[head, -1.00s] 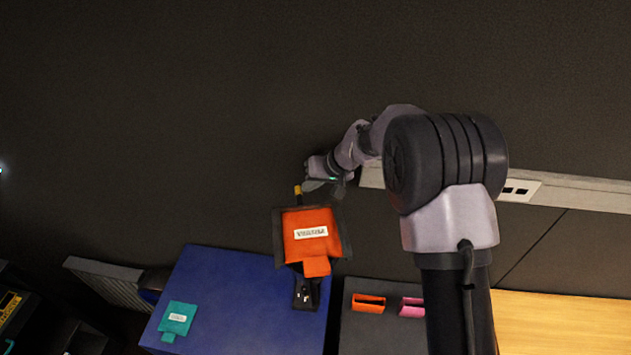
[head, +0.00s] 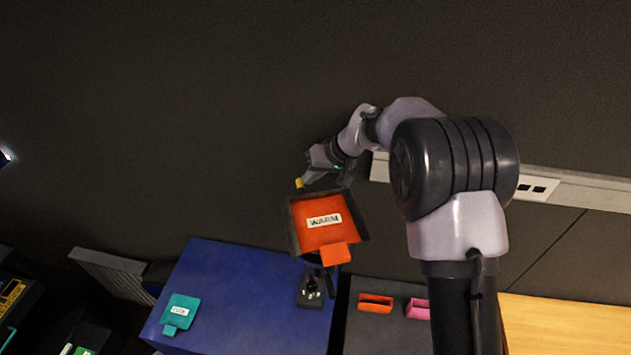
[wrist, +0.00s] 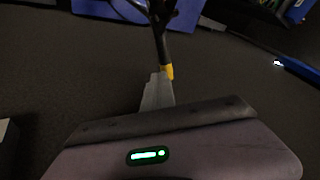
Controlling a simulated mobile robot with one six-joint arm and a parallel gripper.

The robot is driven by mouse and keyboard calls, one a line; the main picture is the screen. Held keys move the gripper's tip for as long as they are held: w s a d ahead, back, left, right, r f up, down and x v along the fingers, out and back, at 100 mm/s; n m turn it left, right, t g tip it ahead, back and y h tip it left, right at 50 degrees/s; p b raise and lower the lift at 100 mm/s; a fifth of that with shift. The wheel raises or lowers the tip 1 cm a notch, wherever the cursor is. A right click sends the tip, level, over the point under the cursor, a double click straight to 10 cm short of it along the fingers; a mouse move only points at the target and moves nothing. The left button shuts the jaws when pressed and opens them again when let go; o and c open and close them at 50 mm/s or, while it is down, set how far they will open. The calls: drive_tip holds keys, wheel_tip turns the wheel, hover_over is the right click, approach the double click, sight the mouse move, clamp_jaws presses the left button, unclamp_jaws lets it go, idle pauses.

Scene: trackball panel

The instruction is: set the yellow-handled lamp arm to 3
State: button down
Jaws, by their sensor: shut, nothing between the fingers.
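The lamp arm has a dark stem (wrist: 161,45) with a yellow handle (head: 299,183) at its far end. It carries a dark-framed orange panel (head: 318,234) with a white label reading "WARM". Its foot is a small dark base (head: 311,288) with white marks on the blue cabinet; the marks are too small to read. My gripper (head: 310,178) is shut and empty, right beside the yellow handle. In the wrist view the grey fingertips (wrist: 158,80) lie against or just left of the yellow handle (wrist: 168,72); contact is not certain.
The blue cabinet top (head: 230,290) also bears a teal tag (head: 180,312). A dark panel with an orange holder (head: 375,303) and a pink holder (head: 418,308) stands to its right. A wall rail with sockets (head: 535,188) runs behind my arm. Dark floor is clear beyond the handle.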

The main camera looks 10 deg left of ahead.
sight(299, 184)
drive_tip(key=shift+s+a+f+b, duration=0.15)
drive_tip(key=shift+s+a+b, duration=0.05)
drive_tip(key=shift+a+b, duration=0.4)
drive_tip(key=shift+s+a+f+b, duration=0.15)
drive_tip(key=shift+a+b, duration=0.3)
drive_tip(key=shift+b, duration=0.1)
drive_tip(key=shift+s+a+n+g+b, duration=0.25)
drive_tip(key=shift+a+n+g+b, duration=0.2)
drive_tip(key=shift+n, duration=0.25)
drive_tip(key=shift+s+a+r+b, duration=0.2)
drive_tip(key=shift+s+a+b, duration=0.15)
drive_tip(key=shift+a+b, duration=0.2)
